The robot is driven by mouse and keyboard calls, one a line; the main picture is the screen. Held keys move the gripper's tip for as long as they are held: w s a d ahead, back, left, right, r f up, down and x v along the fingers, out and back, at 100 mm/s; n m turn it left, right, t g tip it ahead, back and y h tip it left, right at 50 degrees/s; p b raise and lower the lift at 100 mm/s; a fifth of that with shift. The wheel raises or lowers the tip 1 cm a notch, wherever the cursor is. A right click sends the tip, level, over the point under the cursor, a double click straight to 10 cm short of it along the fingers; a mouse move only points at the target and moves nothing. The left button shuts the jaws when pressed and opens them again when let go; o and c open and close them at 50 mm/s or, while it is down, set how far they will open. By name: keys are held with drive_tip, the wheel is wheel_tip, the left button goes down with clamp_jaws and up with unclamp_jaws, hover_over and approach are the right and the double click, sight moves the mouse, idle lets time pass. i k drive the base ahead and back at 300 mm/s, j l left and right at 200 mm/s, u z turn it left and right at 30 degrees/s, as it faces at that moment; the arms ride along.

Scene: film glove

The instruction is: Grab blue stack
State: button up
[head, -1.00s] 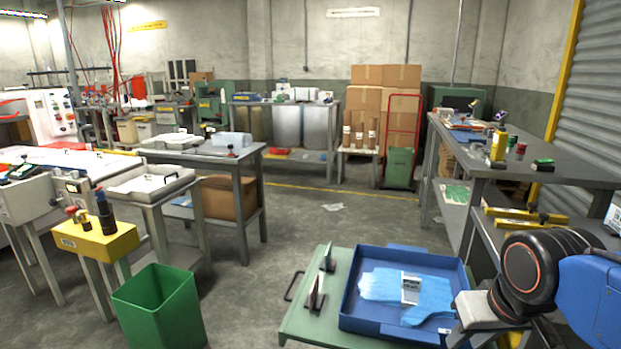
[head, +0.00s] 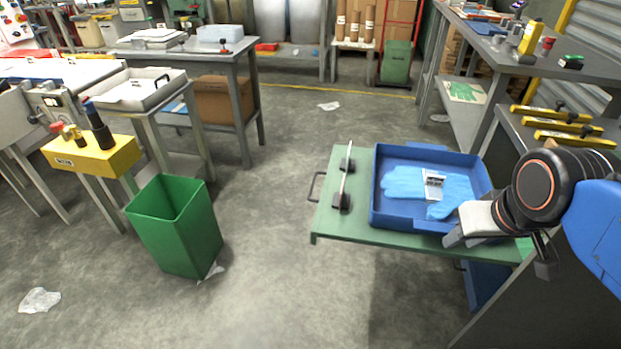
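The blue stack (head: 405,184) looks like flat light-blue film gloves lying in a blue tray (head: 392,217). A white printed label or band (head: 433,185) lies across its middle. The tray sits on a green cart top (head: 345,228) at the lower right of the head view. My gripper (head: 456,240) is at the front right edge of the tray, beside the stack and apart from it. Its fingers are small and partly hidden by the wrist, so I cannot tell whether they are open.
A black-and-metal bracket (head: 344,180) stands on the cart left of the tray. A green bin (head: 175,228) stands on the floor at left. A grey workbench (head: 530,75) is at the right. Floor between bin and cart is clear; scraps of plastic (head: 40,300) lie around.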

sight(445, 192)
drive_tip(key=j+z, duration=0.35)
drive_tip(key=j, duration=1.4)
drive_tip(key=i, duration=0.1)
